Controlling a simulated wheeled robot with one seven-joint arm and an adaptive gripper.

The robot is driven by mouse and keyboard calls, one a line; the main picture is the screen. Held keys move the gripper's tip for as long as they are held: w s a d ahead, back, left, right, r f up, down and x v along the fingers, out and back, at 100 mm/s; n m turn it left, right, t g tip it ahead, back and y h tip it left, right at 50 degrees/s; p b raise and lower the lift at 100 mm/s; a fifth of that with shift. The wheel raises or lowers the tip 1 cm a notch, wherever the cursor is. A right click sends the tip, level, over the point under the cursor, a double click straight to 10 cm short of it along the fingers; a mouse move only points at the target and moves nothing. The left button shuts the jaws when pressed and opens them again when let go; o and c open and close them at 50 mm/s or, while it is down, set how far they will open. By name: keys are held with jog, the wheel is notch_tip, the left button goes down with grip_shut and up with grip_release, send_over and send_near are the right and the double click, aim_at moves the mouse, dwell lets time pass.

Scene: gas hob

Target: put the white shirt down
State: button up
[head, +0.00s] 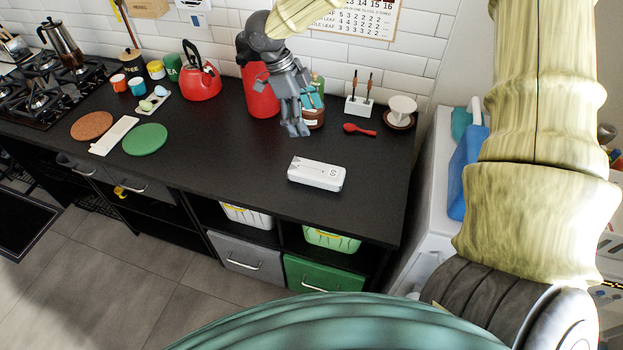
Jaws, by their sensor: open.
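No white shirt can be made out in the head view. A white, rounded, box-like item (316,173) with a small dark mark on top lies flat on the black counter (240,170), close to its front edge. My gripper (293,131) is open and points down over the counter, behind and slightly left of the white item. It is apart from that item, and nothing shows between its fingers. My gripper partly hides a red canister and a jar behind it.
A red kettle (201,83) and green round mat (145,139) are left. Counter beside the white item is clear.

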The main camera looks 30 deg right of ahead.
jog(key=b, duration=0.9)
send_near(316, 169)
jog(key=shift+d+f, duration=0.15)
jog(key=shift+d, duration=0.1)
jog(key=shift+p+x, duration=0.35)
jog(key=shift+x, duration=2.35)
jog(key=shift+a+p+x, duration=0.15)
jog(key=shift+p+x, duration=0.05)
jog(key=shift+x, duration=1.15)
jog(key=shift+a+p+x, duration=0.1)
jog(key=shift+p+x, duration=0.05)
jog(key=shift+x, duration=1.2)
jog(key=shift+f, duration=0.1)
jog(key=c, duration=1.3)
